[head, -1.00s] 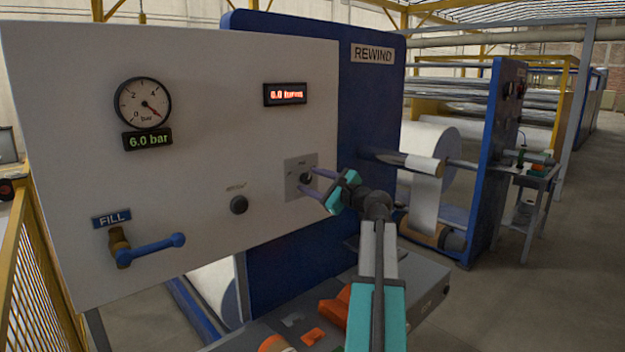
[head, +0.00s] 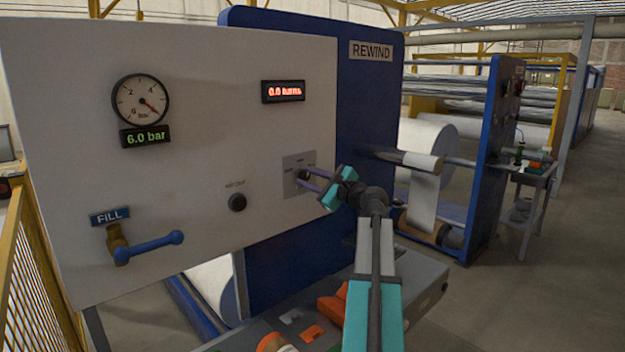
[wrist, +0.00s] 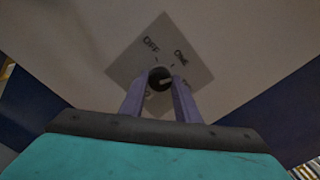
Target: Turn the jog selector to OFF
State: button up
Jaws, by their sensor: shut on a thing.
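The jog selector (head: 303,175) is a small dark knob on a grey square plate (head: 291,162) on the white panel. In the wrist view the knob (wrist: 160,79) sits between my two purple fingers, and its pale pointer mark shows. On the plate (wrist: 183,58), OFF is printed at upper left and another label at upper right; labels lower down are partly hidden by the fingers. My gripper (head: 308,179) is shut on the selector knob, reaching it from the right.
On the same panel are a black round button (head: 237,202), a blue FILL valve lever (head: 150,247), a pressure gauge (head: 140,100) reading 6.0 bar and a red-lit display (head: 283,91). A blue REWIND frame (head: 365,120) stands just right. Orange items lie on the grey surface below.

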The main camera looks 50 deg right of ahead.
jog(key=shift+n+b, duration=0.3)
jog(key=shift+b, duration=0.1)
jog(key=n+b, duration=0.3)
jog(key=b, duration=0.1)
jog(key=shift+f+n, duration=0.1)
jog(key=shift+n, duration=0.3)
jog(key=n+b, duration=0.4)
jog(key=shift+n+b, duration=0.3)
jog(key=n+b, duration=0.4)
jog(key=shift+n+b, duration=1.65)
jog(key=shift+n, duration=0.25)
jog(key=shift+a, duration=0.1)
jog(key=o, duration=1)
jog(key=shift+o, duration=0.2)
